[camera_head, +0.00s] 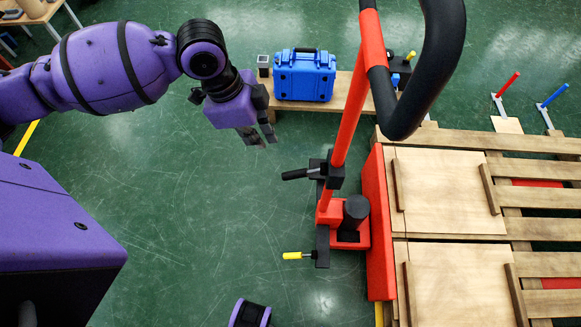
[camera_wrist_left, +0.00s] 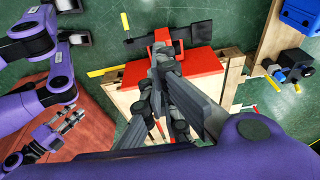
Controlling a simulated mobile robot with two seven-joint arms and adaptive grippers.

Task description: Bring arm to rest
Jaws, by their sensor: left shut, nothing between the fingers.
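My left arm, purple, comes in from the left in the head view. Its left gripper (camera_head: 264,136) is shut and empty, held in the air over the green floor. It hangs left of the red pallet-truck handle and in front of the blue case. In the left wrist view the grey fingers of this gripper (camera_wrist_left: 166,62) are together with nothing between them. A purple arm with a grey gripper (camera_wrist_left: 68,122) shows at the left of the left wrist view; it looks like my right one, too small to judge its jaws.
A blue case (camera_head: 304,76) stands on a wooden bench (camera_head: 350,106) at the back. A red pallet truck (camera_head: 375,215) with a black handle stands at centre right. Wooden pallets (camera_head: 450,195) with boards fill the right. Open green floor lies below my left gripper.

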